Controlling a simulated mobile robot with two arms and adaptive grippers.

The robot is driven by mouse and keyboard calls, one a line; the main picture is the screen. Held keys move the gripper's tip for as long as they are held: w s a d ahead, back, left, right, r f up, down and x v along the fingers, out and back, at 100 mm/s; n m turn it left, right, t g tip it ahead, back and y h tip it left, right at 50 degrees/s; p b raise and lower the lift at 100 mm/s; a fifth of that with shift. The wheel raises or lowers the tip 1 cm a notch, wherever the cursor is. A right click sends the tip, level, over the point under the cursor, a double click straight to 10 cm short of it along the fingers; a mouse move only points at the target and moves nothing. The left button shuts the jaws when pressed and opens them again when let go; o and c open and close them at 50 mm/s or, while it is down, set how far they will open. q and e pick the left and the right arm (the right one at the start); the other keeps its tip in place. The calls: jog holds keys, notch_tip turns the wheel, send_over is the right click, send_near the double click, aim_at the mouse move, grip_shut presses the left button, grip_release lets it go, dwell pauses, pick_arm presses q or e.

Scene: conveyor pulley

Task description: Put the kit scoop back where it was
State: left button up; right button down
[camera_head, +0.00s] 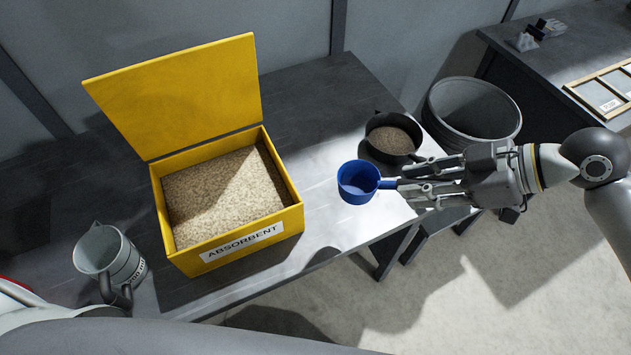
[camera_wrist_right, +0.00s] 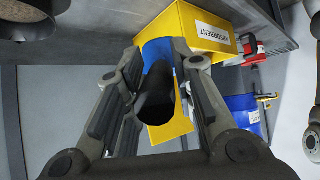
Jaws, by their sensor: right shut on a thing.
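The blue scoop (camera_head: 355,184) is in the air, in front of and slightly left of a black round pan. Its cup looks empty, with blue showing inside. My right gripper (camera_head: 400,186) is shut on the scoop's handle from the right, and the cup sticks out to the left. In the right wrist view, the blue cup (camera_wrist_right: 156,50) shows beyond a dark handle end between the fingers (camera_wrist_right: 152,100). The open yellow absorbent box (camera_head: 285,222), full of tan granules, stands left of the scoop; it also shows in the right wrist view (camera_wrist_right: 190,25). My left gripper is not in view.
The black pan (camera_head: 375,121) holds brown granules at the table's right end. A grey bin (camera_head: 475,105) stands behind my right gripper. A grey jug (camera_head: 105,252) stands left of the box. The dark table (camera_head: 325,100) is clear behind the box. A blue drum (camera_wrist_right: 243,112) stands beyond.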

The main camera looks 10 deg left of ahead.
jog(key=w+a+f+p, duration=0.1)
jog(key=w+a+f, duration=0.1)
jog(key=w+f, duration=0.2)
jog(key=w+a+f+p, duration=0.1)
jog(key=w+a+f, duration=0.1)
jog(key=w+f, duration=0.2)
jog(key=w+a+f+p, duration=0.1)
jog(key=w+a+f, duration=0.2)
jog(key=w+f, duration=0.1)
jog(key=shift+f, duration=0.45)
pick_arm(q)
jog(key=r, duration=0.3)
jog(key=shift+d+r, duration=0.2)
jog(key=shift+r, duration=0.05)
pick_arm(e)
jog(key=shift+f, duration=0.1)
jog(key=shift+f, duration=0.1)
jog(key=c, duration=1.2)
grip_release()
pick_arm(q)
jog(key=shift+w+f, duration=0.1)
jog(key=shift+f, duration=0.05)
